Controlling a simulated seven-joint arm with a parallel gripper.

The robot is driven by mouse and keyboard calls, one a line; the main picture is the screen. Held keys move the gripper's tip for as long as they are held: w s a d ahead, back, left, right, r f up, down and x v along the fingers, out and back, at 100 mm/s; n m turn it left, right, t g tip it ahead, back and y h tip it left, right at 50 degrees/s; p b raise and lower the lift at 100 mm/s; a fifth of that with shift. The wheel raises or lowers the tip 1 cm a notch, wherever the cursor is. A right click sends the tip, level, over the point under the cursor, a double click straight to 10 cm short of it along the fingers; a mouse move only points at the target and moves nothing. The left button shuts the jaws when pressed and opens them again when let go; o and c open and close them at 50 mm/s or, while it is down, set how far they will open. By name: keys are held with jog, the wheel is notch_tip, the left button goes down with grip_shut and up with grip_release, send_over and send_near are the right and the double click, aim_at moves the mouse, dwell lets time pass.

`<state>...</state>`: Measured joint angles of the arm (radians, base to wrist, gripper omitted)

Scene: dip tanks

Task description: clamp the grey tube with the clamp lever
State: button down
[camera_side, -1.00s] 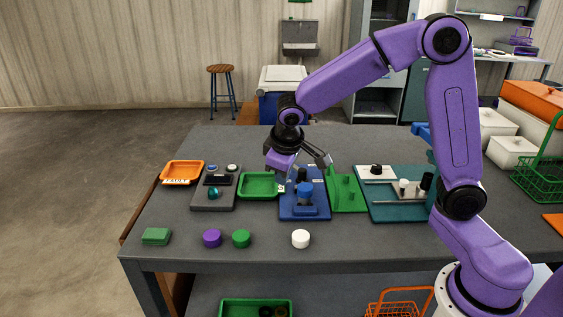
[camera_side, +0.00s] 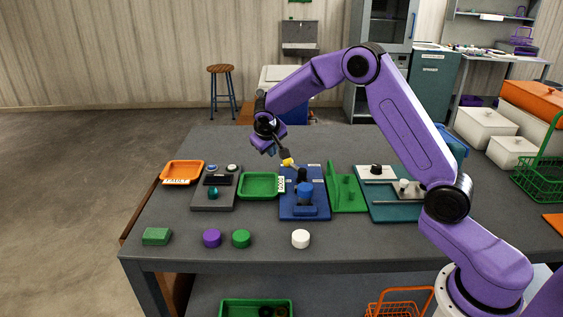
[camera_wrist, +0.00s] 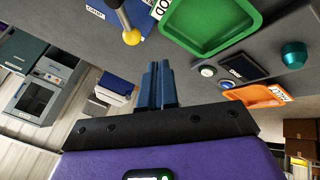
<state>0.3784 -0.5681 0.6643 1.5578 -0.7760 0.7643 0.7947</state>
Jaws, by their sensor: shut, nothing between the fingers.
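The clamp lever shows its yellow knob (camera_side: 287,162) at the upper left of the blue clamp base (camera_side: 292,209); in the wrist view the yellow knob (camera_wrist: 131,37) ends a grey rod at the top left. A black upright part and a blue cylinder (camera_side: 305,190) stand on the base. I cannot make out the grey tube for certain. My gripper (camera_side: 283,153) is shut and empty, close above the knob in the side view. In the wrist view my fingertips (camera_wrist: 158,66) are to the right of the knob, with a gap between.
A green tray (camera_side: 259,198), a grey panel (camera_side: 201,203) and an orange tray (camera_side: 166,172) stand left of the base. A green bracket (camera_side: 348,207) and a teal board (camera_side: 395,213) stand right. Several pucks and a green block (camera_side: 156,236) lie in front. The front table strip is mostly clear.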

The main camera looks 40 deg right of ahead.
aim_at(294, 168)
jog(key=x, duration=1)
jog(key=shift+d+f, duration=0.25)
jog(key=shift+d, duration=0.9)
jog(key=shift+d+f, duration=0.1)
jog(key=shift+d, duration=0.7)
